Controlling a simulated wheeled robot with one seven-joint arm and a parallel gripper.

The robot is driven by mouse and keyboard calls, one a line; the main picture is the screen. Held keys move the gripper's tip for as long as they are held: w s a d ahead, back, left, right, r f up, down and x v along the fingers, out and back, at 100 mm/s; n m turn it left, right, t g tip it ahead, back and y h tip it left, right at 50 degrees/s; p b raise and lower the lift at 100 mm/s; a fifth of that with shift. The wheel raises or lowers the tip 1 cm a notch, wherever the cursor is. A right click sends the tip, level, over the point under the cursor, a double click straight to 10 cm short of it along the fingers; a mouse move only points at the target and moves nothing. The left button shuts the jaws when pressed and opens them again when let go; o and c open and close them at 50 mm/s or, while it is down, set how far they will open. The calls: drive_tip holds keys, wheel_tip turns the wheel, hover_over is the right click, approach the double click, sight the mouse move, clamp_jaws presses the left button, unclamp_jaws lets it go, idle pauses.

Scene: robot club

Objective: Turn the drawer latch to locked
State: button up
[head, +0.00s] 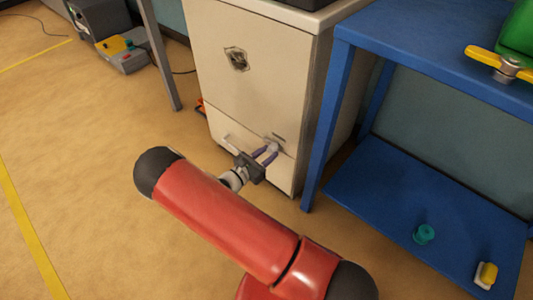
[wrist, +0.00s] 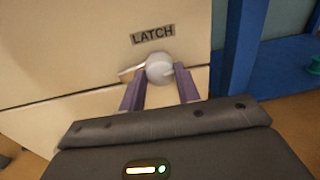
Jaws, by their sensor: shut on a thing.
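The drawer latch is a round light-grey knob (wrist: 160,68) with a pointed lever to its left, under a dark label reading LATCH (wrist: 153,35) in the wrist view. It sits on the front of a cream drawer cabinet (head: 255,100), low on the right side in the head view. My gripper (wrist: 160,82) has its two purple fingers on either side of the knob and is shut on it. In the head view my gripper (head: 266,153) reaches the cabinet front, and the latch is mostly hidden there.
A blue shelf unit (head: 330,110) stands close to the right of the cabinet, with a teal knob (head: 424,234) and a yellow-and-white item (head: 487,274) on its lower shelf. A grey table leg (head: 160,55) stands to the left. The floor in front is open.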

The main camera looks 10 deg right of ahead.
drive_tip(key=n+p, duration=0.1)
drive_tip(key=n, duration=0.3)
drive_tip(key=shift+n, duration=0.4)
drive_tip(key=n+p, duration=0.1)
drive_tip(key=n, duration=0.2)
drive_tip(key=shift+n+t, duration=0.4)
drive_tip(key=n, duration=0.4)
drive_tip(key=shift+s+n+p, duration=0.1)
drive_tip(key=shift+n+p, duration=0.2)
drive_tip(key=shift+p, duration=0.1)
drive_tip(key=shift+n+t, duration=0.3)
drive_tip(key=shift+n, duration=1.4)
drive_tip(key=shift+f, duration=0.1)
drive_tip(key=o, duration=1)
